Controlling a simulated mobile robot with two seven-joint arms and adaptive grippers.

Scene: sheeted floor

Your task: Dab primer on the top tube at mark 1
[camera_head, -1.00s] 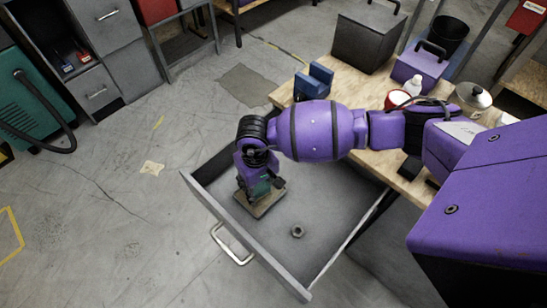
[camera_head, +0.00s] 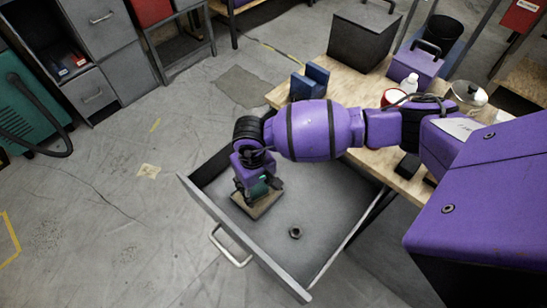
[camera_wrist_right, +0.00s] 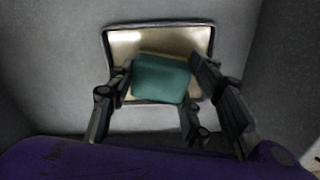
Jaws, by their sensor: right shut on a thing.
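My right gripper (camera_head: 260,187) reaches down into an open grey drawer. In the right wrist view its fingers (camera_wrist_right: 160,78) stand on either side of a teal block (camera_wrist_right: 160,78) and are shut on it. The block is at a shallow tan tray with a dark rim (camera_wrist_right: 150,42), which also shows in the head view on the drawer floor (camera_head: 262,207). I cannot tell whether the block touches the tray. No tube or mark 1 can be made out. My left gripper is not in view.
The drawer (camera_head: 325,205) also holds a small grey ring (camera_head: 295,232); its floor is otherwise clear. On the wooden bench (camera_head: 372,84) stand a blue V-shaped block (camera_head: 310,82), a dark box (camera_head: 360,42), a white bottle (camera_head: 409,84) and a lidded pot (camera_head: 469,93).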

